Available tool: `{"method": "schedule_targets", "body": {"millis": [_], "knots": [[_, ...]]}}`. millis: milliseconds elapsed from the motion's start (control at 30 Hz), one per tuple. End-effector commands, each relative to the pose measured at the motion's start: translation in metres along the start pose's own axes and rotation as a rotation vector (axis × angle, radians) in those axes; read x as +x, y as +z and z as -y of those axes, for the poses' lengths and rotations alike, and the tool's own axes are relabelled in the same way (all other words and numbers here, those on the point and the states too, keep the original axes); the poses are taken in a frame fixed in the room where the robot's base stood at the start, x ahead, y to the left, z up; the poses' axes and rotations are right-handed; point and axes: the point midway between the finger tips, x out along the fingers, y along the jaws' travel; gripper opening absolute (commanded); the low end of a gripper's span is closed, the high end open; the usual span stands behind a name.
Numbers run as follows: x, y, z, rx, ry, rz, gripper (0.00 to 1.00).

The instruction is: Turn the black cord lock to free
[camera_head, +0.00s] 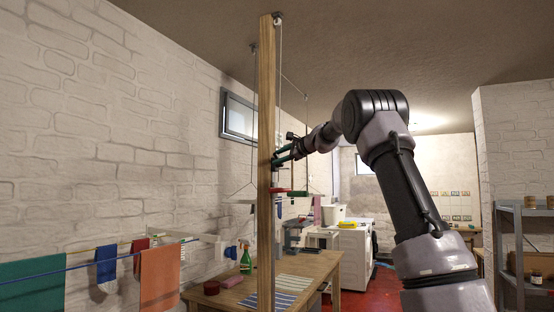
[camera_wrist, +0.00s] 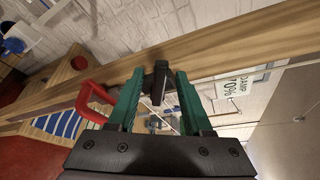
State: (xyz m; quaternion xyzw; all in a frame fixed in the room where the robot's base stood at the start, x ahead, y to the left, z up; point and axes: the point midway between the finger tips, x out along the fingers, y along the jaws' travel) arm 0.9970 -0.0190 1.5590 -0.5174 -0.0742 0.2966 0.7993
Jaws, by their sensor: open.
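The black cord lock (camera_wrist: 161,76) is a small dark piece on the wooden post (camera_wrist: 235,45) in the wrist view. My gripper (camera_wrist: 160,73) is open, with one green finger on each side of the lock. A gap shows between the lock and each finger; I cannot tell whether either touches it. In the head view my gripper (camera_head: 278,157) reaches the upright post (camera_head: 265,110) from the right. The lock is too small to tell there.
A red handle-like piece (camera_wrist: 96,94) sits on the post left of my gripper; it also shows below the gripper in the head view (camera_head: 281,191). Thin cords run beside the post. A wooden table (camera_head: 318,268) with a green spray bottle (camera_head: 246,260) stands below.

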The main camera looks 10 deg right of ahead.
Motion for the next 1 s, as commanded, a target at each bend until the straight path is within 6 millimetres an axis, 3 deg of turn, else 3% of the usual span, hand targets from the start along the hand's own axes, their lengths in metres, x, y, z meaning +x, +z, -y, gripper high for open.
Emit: {"method": "schedule_targets", "body": {"millis": [200,400,567,833,867,967,1000], "knots": [[-0.047,0.000,0.001,0.001,-0.002,-0.002,0.50],[-0.079,0.000,0.000,0.001,0.000,0.000,0.50],[-0.091,-0.001,0.000,0.001,0.000,-0.001,0.50],[-0.092,-0.001,-0.001,0.001,0.001,0.000,0.50],[-0.092,-0.001,-0.001,0.001,0.001,0.000,0.42],[-0.093,-0.001,-0.008,0.045,0.010,0.013,0.04],[-0.095,-0.002,-0.017,0.099,0.021,0.027,0.00]]}}
